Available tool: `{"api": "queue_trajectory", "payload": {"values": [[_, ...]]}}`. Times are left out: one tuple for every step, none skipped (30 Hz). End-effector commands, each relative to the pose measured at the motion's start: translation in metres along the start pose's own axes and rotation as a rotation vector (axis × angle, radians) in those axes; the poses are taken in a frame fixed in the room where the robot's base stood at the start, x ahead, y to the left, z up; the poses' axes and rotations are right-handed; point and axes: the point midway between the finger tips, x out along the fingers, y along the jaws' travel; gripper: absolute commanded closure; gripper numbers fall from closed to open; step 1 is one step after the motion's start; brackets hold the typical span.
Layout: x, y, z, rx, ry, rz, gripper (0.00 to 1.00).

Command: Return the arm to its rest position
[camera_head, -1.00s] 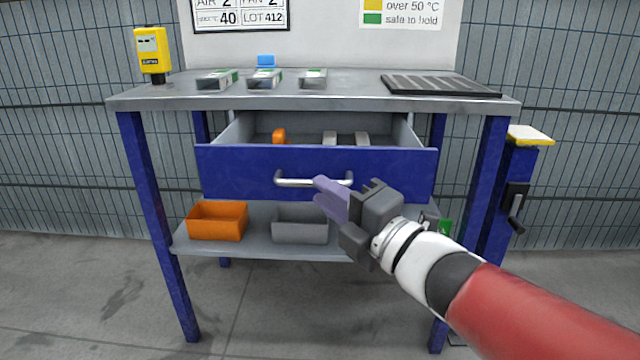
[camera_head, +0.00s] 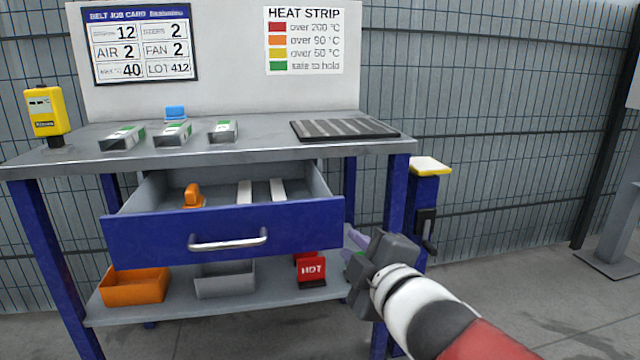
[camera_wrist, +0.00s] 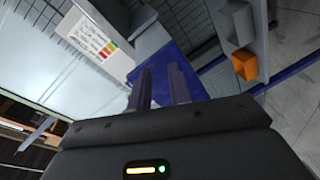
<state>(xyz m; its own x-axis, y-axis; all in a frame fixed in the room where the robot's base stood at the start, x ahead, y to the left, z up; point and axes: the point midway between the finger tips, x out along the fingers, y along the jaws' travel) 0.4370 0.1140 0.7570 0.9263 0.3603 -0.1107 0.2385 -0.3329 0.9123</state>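My gripper (camera_head: 356,240) is at the lower right of the head view, in front of the table's right end and right of the pulled-out drawer, apart from its handle. Its purple fingers are partly hidden behind the gripper body there. In the wrist view my gripper (camera_wrist: 158,72) shows two fingers apart, with nothing seen between them. The arm reaches in from the bottom right corner.
The blue drawer (camera_head: 228,235) stands open, with an orange item and pale bars inside. The steel table (camera_head: 255,143) carries several small metal parts and a dark ribbed mat (camera_head: 343,129). Below are an orange bin (camera_head: 135,287), a grey bin (camera_head: 224,280) and a red HOT sign (camera_head: 311,269).

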Motion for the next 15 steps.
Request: {"api": "queue_trajectory", "payload": {"values": [[-0.014,0.012,0.022,0.121,-0.128,-0.016,0.8],[-0.022,0.011,0.036,0.201,-0.204,-0.031,0.8],[-0.035,0.009,0.053,0.309,-0.302,-0.048,0.8],[-0.045,0.005,0.064,0.391,-0.374,-0.062,0.8],[-0.056,0.002,0.074,0.474,-0.444,-0.076,0.8],[-0.072,-0.005,0.085,0.586,-0.533,-0.095,0.8],[-0.084,-0.012,0.09,0.667,-0.597,-0.11,0.8],[-0.096,-0.018,0.095,0.744,-0.658,-0.126,0.8],[-0.112,-0.027,0.098,0.843,-0.732,-0.148,0.8],[-0.122,-0.034,0.099,0.911,-0.782,-0.163,0.8],[-0.132,-0.04,0.099,0.974,-0.828,-0.179,0.8],[-0.144,-0.048,0.097,1.048,-0.882,-0.198,0.8],[-0.152,-0.053,0.095,1.097,-0.917,-0.213,0.8],[-0.159,-0.058,0.093,1.138,-0.948,-0.227,0.8],[-0.167,-0.063,0.091,1.184,-0.982,-0.243,0.8]]}}
